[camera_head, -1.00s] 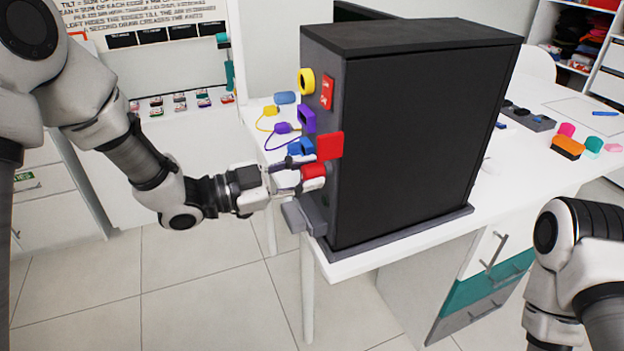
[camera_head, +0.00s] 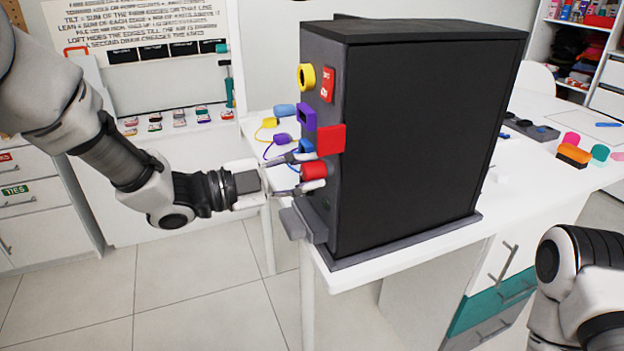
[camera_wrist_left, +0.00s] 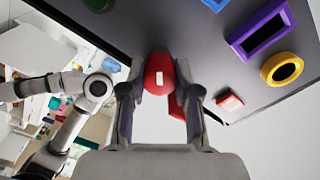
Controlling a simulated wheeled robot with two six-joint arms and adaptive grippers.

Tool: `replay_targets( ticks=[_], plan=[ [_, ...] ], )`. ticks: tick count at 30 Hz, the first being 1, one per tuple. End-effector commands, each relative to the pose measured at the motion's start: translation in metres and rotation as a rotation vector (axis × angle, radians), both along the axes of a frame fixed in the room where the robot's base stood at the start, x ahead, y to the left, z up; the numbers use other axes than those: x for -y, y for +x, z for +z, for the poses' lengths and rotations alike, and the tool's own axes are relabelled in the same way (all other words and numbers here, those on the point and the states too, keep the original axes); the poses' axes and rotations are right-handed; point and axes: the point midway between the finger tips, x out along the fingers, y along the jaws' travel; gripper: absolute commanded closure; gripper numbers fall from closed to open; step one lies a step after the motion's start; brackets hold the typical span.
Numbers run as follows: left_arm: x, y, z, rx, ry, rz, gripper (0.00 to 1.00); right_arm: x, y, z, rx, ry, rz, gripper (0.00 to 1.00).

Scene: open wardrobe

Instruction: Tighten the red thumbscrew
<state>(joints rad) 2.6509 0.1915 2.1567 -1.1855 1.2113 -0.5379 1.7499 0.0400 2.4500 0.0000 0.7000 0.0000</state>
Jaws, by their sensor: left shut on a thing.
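The red thumbscrew (camera_head: 314,170) sticks out of the side panel of a tall black box (camera_head: 410,130), low down below a red square flag. My left gripper (camera_head: 306,172) reaches it from the left and is shut on it. In the left wrist view the red thumbscrew (camera_wrist_left: 159,73) sits between the two fingers of my left gripper (camera_wrist_left: 160,95). Part of the thumbscrew is hidden by the fingers in the head view. The gripper of my right arm is not in view; only a part of that arm shows at the lower right.
The panel also carries a yellow ring (camera_head: 306,77), a purple frame (camera_head: 306,115), a red label (camera_head: 327,85) and the red flag (camera_head: 331,139). A grey ledge (camera_head: 297,220) juts out below. The white table (camera_head: 400,250) holds small coloured items behind and to the right.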

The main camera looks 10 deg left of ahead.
Motion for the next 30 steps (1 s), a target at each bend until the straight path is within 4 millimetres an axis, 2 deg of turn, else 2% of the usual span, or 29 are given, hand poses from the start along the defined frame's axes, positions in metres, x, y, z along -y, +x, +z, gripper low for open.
replay_targets(
  ticks=[1, 30],
  plan=[
    [0.0, 0.0, -0.002, 0.019, 0.01, 0.0, 1.0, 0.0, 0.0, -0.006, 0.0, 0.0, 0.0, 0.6],
    [0.0, 0.001, -0.002, 0.326, 0.214, 0.001, 1.0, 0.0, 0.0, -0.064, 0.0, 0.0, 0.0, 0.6]
  ],
)
